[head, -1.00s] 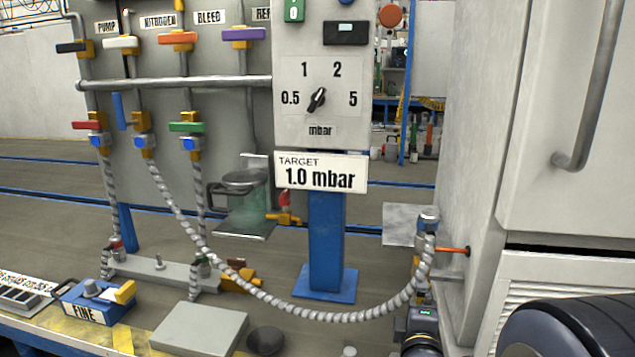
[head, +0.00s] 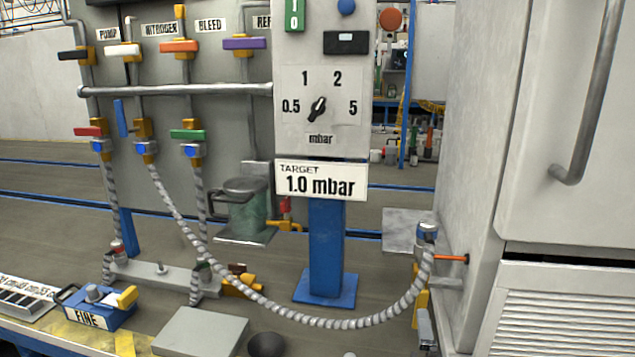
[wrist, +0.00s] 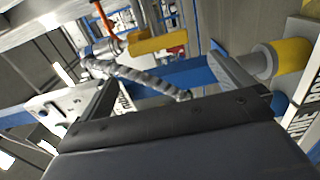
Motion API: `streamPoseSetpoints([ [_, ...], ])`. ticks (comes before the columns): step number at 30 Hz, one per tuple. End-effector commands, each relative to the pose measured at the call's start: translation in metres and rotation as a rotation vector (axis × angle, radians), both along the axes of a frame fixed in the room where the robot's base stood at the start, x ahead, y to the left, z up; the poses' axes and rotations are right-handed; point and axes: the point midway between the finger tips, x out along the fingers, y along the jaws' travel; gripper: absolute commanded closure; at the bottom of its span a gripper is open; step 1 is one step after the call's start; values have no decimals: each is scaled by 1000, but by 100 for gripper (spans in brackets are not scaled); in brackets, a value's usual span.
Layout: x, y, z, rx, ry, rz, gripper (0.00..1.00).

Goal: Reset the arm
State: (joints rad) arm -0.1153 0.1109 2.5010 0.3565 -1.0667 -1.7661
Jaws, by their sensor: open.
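My gripper (wrist: 168,88) shows in the wrist view, with its dark body across the bottom and two fingers spread apart. It is open, and I see nothing held between the fingers. Beyond it, the ribbed grey hose (wrist: 140,75) runs to a fitting beside a yellow valve part (wrist: 152,43). In the head view my arm and gripper do not clearly show. There the same kind of hose (head: 330,322) hangs in a loop from the valve panel to a port on the right cabinet.
The pressure gauge post carries a dial (head: 318,108) and a "TARGET 1.0 mbar" sign (head: 321,181). A blue FINE box (head: 97,305) and a grey plate (head: 200,332) lie at the front left. A large pale cabinet (head: 570,130) stands at the right.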

Motion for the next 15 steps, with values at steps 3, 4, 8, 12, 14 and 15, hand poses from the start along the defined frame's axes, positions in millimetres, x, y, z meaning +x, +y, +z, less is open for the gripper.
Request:
streamPoseSetpoints([
  [3, -1, -1, -1, 0, -2, -3, 0],
  [4, 6, -2, -2, 1, -2, -5, 0],
  [8, 31, -7, -2, 2, -2, -4, 0],
  [12, 57, -12, -2, 2, -2, -3, 0],
  [14, 67, -14, -1, 2, -2, -4, 0],
  [15, 75, -16, -1, 2, -2, -3, 0],
])
